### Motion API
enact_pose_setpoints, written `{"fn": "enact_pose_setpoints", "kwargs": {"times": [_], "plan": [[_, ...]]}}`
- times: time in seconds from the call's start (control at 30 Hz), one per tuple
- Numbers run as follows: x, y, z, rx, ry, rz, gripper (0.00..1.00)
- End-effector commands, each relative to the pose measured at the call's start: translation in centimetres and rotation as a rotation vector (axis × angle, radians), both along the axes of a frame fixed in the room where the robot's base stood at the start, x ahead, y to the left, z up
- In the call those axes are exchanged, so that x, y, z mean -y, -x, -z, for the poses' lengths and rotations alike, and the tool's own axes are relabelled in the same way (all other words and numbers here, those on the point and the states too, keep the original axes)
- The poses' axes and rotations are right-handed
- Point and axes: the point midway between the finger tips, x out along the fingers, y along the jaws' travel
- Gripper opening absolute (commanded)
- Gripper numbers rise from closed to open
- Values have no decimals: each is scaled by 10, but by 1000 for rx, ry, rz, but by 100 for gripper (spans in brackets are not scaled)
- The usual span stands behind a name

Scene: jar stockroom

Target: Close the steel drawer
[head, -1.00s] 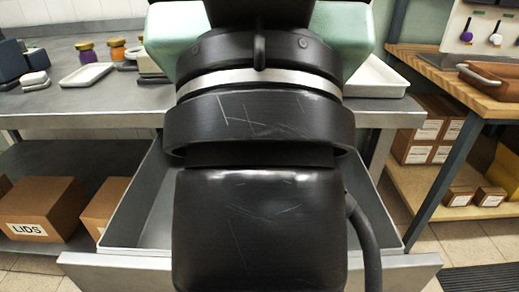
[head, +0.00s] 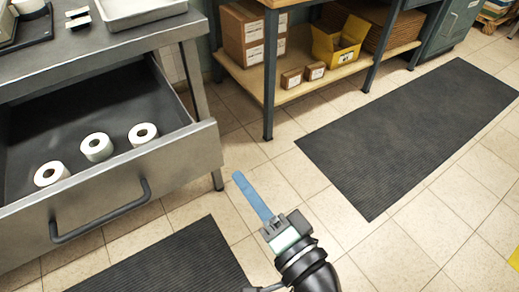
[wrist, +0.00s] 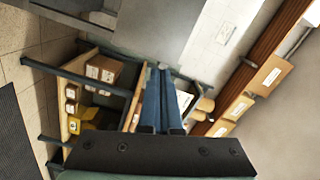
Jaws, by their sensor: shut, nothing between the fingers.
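The steel drawer (head: 180,160) stands open under the steel table at the left of the head view. Its front carries a dark bar handle (head: 102,214). Three white rolls (head: 97,147) lie inside it. My gripper (head: 238,176) is to the right of the drawer front, apart from it, with its blue fingers together and empty. The fingers also show in the wrist view (wrist: 160,72), pointing away from the drawer toward shelves and the wall. The drawer cannot be made out in the wrist view.
The steel table (head: 100,45) holds a pale tray (head: 140,8); its leg stands right of the drawer. A wooden shelf unit (head: 320,80) at the back holds cardboard boxes and a yellow bin (head: 340,40). Dark mats (head: 410,130) lie on the tiled floor, with open floor at the right.

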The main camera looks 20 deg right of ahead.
Motion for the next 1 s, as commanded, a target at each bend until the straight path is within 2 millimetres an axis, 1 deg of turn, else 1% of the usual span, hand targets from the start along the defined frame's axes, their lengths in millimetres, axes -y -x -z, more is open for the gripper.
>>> {"fn": "enact_pose_setpoints", "kwargs": {"times": [0.03,0.13,0.23,0.33,0.47,0.8,0.9,1.0], "plan": [[3,14,11,-35,-84,2,0],[6,32,23,-64,-202,4,0],[7,41,28,-74,-262,7,0],[6,38,30,-75,-279,5,0],[1,21,29,-72,-276,2,0],[-19,-49,29,-71,-274,2,0],[-24,-66,29,-72,-273,2,0],[-28,-78,29,-73,-273,3,0]]}}
